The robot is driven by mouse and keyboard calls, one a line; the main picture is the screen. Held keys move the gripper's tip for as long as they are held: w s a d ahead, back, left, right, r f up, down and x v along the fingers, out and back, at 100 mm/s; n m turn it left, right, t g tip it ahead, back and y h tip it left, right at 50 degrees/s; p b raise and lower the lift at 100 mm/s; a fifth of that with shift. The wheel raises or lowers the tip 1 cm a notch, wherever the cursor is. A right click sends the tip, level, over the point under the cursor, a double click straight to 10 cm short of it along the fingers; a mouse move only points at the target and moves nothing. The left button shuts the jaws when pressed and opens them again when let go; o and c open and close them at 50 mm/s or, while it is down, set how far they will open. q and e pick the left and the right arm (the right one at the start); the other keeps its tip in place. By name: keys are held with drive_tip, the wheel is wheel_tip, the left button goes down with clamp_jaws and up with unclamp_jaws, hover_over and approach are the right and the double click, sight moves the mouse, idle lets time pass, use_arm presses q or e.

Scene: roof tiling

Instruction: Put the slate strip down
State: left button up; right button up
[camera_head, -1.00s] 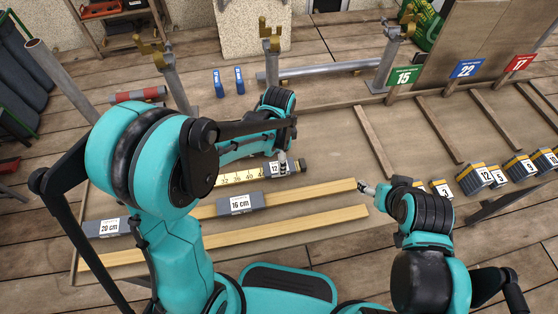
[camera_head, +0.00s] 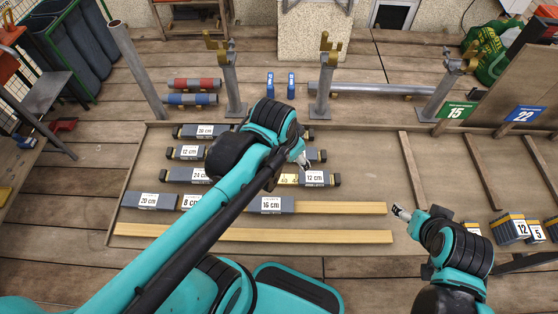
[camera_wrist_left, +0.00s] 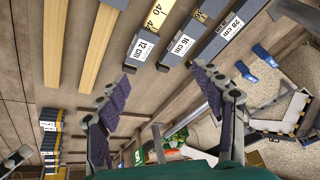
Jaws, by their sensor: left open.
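The slate strip labelled 12 cm (camera_head: 316,178) lies flat at the right end of a row, beside a yellow number scale (camera_head: 289,180). It also shows at the top of the left wrist view (camera_wrist_left: 143,47). My left gripper (camera_head: 303,160) is just above and behind this strip in the head view. In the left wrist view its two fingers (camera_wrist_left: 160,72) are spread, with nothing between them, and the strip lies beyond the fingertips. My right gripper (camera_head: 402,213) is right of the rows, apart from the strips; its jaw state is too small to tell.
More labelled slate strips (camera_head: 271,205) lie in rows on the board (camera_head: 360,160), partly hidden behind my left arm. Yellow battens (camera_head: 340,237) run along the front. Dark bundles (camera_head: 510,228) stand at right. Metal posts (camera_head: 328,85) stand behind. The board right of the rows is clear.

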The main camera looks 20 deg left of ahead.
use_arm(q)
drive_tip(key=s+n+t, duration=0.1)
drive_tip(key=s+a+n+t, duration=0.1)
drive_tip(key=n, duration=0.1)
drive_tip(key=s+a+n, duration=0.1)
drive_tip(key=s+n, duration=0.1)
drive_tip(key=shift+s+a+t, duration=0.1)
drive_tip(key=shift+a+t, duration=0.15)
drive_tip(key=shift+t, duration=0.15)
